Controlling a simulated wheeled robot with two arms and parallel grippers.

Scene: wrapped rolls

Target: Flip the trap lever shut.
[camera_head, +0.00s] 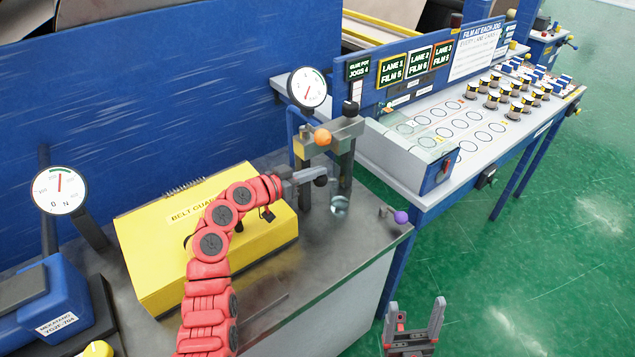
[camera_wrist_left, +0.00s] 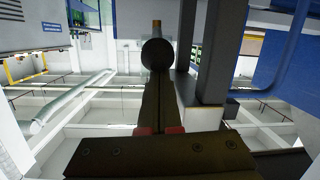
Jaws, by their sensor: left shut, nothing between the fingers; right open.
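My left gripper (camera_head: 312,177) is shut and empty, beside the metal post fixture (camera_head: 345,130) at the table's back right. A dark ball knob (camera_head: 320,181) sits at its fingertips; in the left wrist view, a dark ball (camera_wrist_left: 157,54) shows just beyond the shut fingers (camera_wrist_left: 159,95). I cannot tell whether they touch. An orange ball knob (camera_head: 322,137) is on the fixture above. A purple ball knob (camera_head: 400,217) is at the table's right edge. Which knob belongs to the trap lever is not clear. My right gripper (camera_head: 413,312) is open and empty, low over the floor.
A yellow belt guard (camera_head: 165,240) lies beneath my left arm. A round gauge (camera_head: 307,88) stands behind the fixture, and another (camera_head: 60,190) stands at left. A small glassy cylinder (camera_head: 340,206) is below the fixture. A long bench (camera_head: 400,165) holds several wrapped rolls.

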